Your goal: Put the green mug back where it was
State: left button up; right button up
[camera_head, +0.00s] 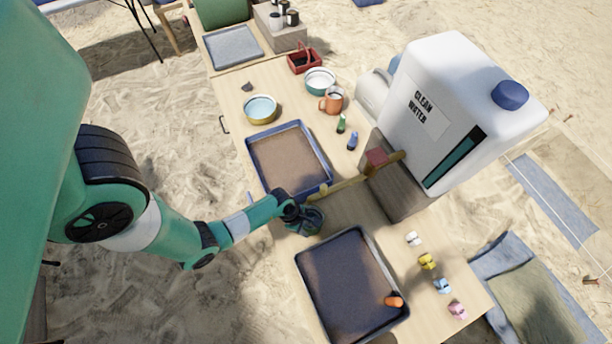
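I cannot tell whether this is a green mug or the gripper's own fingers, nor whether the fingers are open or shut. No other green mug shows clearly. An orange-brown mug (333,100) stands upright at the back, next to a white and teal bowl (320,81). My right gripper is not in view.
The blue-rimmed upper tray (252,159) looks empty. The lower tray (307,291) holds an orange piece (394,301). A large water container (455,75) stands at the right. Several small coloured pieces, including a yellow one (427,261), lie on the table's near right.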

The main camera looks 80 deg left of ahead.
pick_arm(q)
jog(key=p+v, duration=0.5)
jog(key=v, duration=0.7)
dwell(0.3)
